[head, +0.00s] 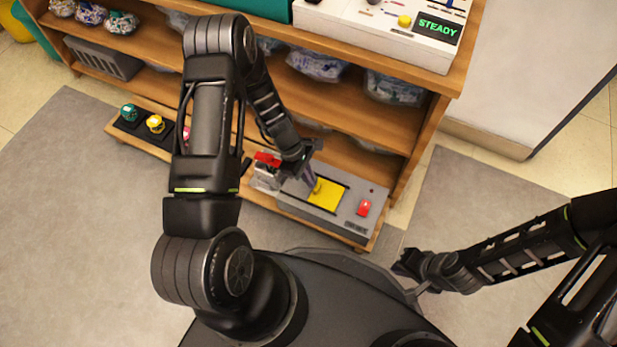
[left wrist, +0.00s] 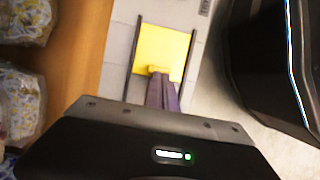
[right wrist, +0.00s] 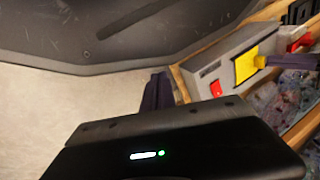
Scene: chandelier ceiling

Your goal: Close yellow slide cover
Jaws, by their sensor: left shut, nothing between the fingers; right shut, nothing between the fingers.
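The yellow slide cover (head: 327,194) lies between two dark rails on a grey box (head: 352,222) on the lowest shelf. It also shows in the left wrist view (left wrist: 162,46) and the right wrist view (right wrist: 246,64). A small raised yellow tab (left wrist: 158,69) stands on the cover. My left gripper (head: 312,181) is shut and empty, its fingertips at the tab; whether they touch it I cannot tell. In the left wrist view the purple-grey fingers (left wrist: 162,84) are together. My right gripper (head: 408,265) is shut and empty, away from the box above the floor.
Shelf boards overhang behind. A white panel with a STEADY display (head: 437,27) is on top.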

